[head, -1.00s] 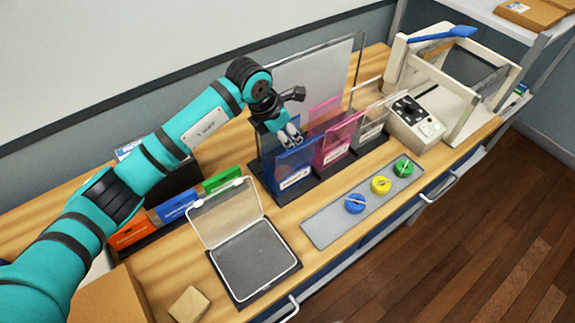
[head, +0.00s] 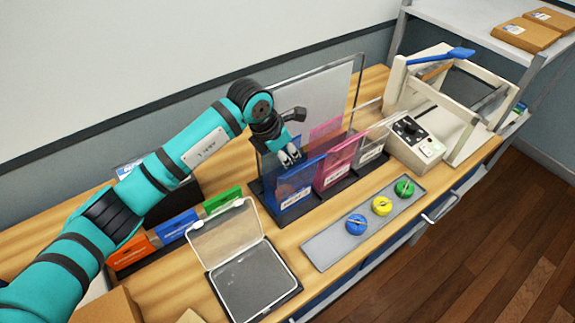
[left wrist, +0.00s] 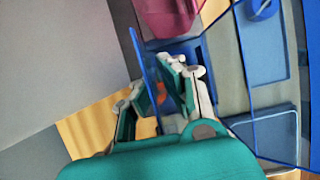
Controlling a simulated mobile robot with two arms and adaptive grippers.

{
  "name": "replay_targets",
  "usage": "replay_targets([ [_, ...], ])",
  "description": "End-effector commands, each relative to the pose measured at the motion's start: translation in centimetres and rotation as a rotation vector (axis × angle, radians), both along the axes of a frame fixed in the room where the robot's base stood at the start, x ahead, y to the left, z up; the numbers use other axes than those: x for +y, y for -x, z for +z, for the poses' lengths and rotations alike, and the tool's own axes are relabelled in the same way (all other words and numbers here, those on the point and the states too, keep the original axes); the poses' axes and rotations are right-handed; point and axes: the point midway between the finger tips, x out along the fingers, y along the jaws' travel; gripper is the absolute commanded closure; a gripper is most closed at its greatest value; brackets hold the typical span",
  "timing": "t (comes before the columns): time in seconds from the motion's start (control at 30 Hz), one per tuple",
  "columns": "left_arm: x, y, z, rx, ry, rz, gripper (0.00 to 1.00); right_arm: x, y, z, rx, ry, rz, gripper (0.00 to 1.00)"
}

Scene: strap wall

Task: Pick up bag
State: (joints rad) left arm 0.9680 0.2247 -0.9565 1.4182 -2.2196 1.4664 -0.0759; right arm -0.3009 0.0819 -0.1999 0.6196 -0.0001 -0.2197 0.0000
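A translucent blue bag (head: 296,186) with a white label stands upright in the left slot of a dark rack (head: 338,192). A pink bag (head: 336,168) and a clear bag (head: 373,146) stand in the slots to its right. My left gripper (head: 289,156) points down at the top of the blue bag. In the left wrist view its fingers (left wrist: 163,92) are apart, with a thin blue sheet (left wrist: 148,68) of the bag between them. Whether they touch the sheet is unclear. My right gripper is not in view.
An open clear-lidded case (head: 252,282) lies in front, near a grey tray (head: 335,246) with blue, yellow and green discs. A tall clear panel (head: 318,95) stands behind the rack. A white press-like machine (head: 440,100) stands right. Orange, blue and green packets stand left.

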Motion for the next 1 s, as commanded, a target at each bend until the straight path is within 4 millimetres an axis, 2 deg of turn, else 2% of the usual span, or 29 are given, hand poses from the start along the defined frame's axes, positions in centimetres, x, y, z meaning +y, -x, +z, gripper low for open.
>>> replay_targets([
  [0.4,0.0,-0.1,3.2,-0.005,0.001,-0.001,1.0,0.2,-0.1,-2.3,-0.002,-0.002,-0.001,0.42],
  [0.67,-1.0,3.0,3.3,-0.003,0.0,-0.003,1.0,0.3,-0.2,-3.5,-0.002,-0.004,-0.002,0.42],
  [1.0,-3.3,9.9,3.8,-0.005,0.001,-0.006,1.0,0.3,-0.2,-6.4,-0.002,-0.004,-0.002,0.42],
])
